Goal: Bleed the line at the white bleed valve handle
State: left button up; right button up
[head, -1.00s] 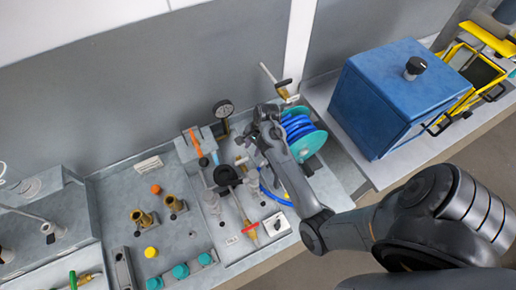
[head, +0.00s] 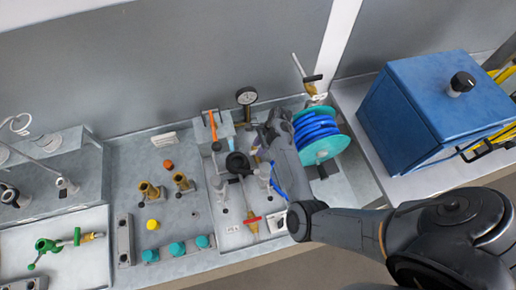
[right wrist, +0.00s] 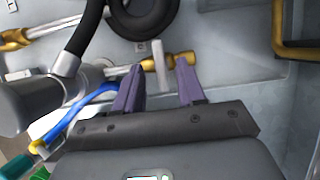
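In the right wrist view, a brass valve (right wrist: 182,59) with a pale, flat, upright handle (right wrist: 159,62) lies just beyond my right gripper (right wrist: 160,82). The two purple fingers are apart with nothing gripped between them. The handle stands in line with the gap, nearer the left finger; I cannot tell whether either finger touches the valve. In the head view, my right gripper (head: 262,138) is over the bench between the gauge and the hose reel, and its body hides the pale handle. My left gripper is not in view.
A teal reel with blue hose (head: 320,137) stands right of the gripper. A pressure gauge (head: 246,96) is behind. A black ring-shaped part (head: 238,163) and red-handled valve (head: 252,220) are close on the left and front. A blue box (head: 430,100) stands farther right.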

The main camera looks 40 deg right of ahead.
jog(key=shift+x, duration=0.8)
grip_shut()
